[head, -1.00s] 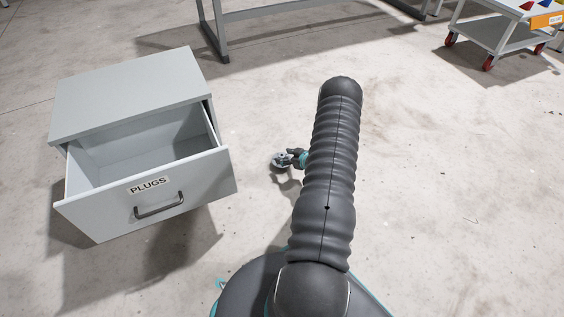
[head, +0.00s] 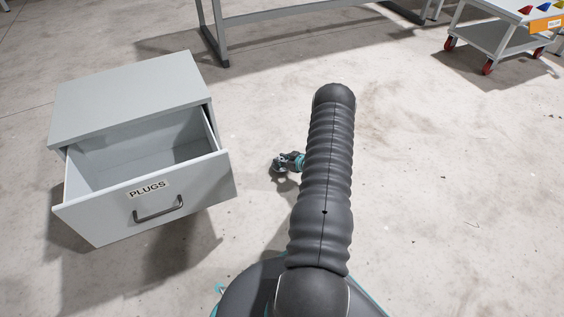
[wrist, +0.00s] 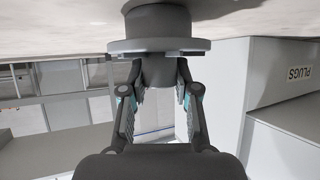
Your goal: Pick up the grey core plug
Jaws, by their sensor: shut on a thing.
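The grey core plug (wrist: 160,45) is in the wrist view, a wide flat flange with a narrower round hub. My gripper (wrist: 160,82) has its two fingers closed on the plug's hub, one on each side. The wrist view shows the floor at the top, close beyond the plug, with a dark shadow on it; I cannot tell whether the plug touches the floor. In the head view my gripper (head: 284,163) shows small, low over the floor just left of my arm, and the plug is hard to make out there.
A grey cabinet (head: 130,95) with an open, empty-looking drawer (head: 100,215) labelled PLUGS stands to the left. A grey bench frame (head: 290,14) is at the back. A white trolley (head: 495,38) with red wheels stands at the far right. The floor around my gripper is clear.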

